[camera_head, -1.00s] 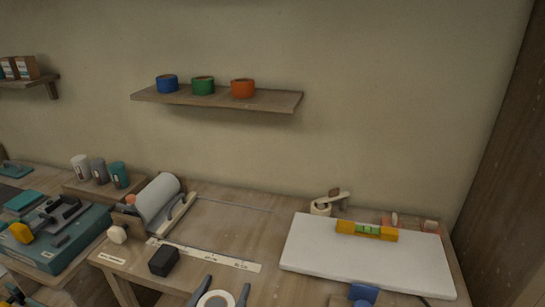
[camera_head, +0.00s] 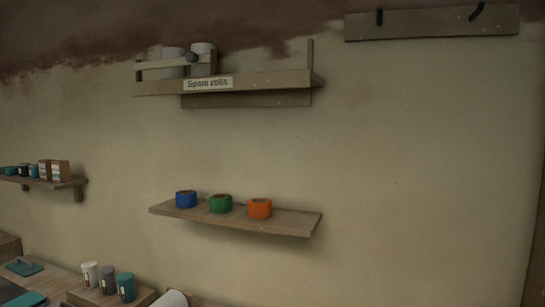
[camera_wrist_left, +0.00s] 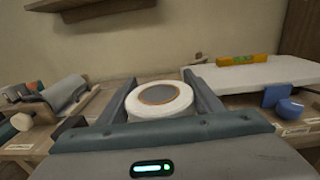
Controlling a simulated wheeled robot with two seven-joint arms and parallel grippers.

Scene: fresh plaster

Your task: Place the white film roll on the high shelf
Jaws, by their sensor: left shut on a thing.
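The white film roll (camera_wrist_left: 160,99) is in the left wrist view, a white ring with a greyish-brown core. My left gripper (camera_wrist_left: 158,92) is shut on it, one finger on each side, and holds it above the workbench. The high shelf (camera_head: 250,80) with the sign "Spare rolls" (camera_head: 208,83) is at the upper middle of the head view. Two pale rolls (camera_head: 173,62) stand at its left end behind a rail. Its right part looks empty. Neither gripper shows in the head view now.
A lower shelf (camera_head: 290,221) holds a blue, a green and an orange roll (camera_head: 260,208). A side shelf (camera_head: 75,182) with small boxes is at the left. A board with hooks (camera_head: 432,23) hangs at the upper right. The wall between is clear.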

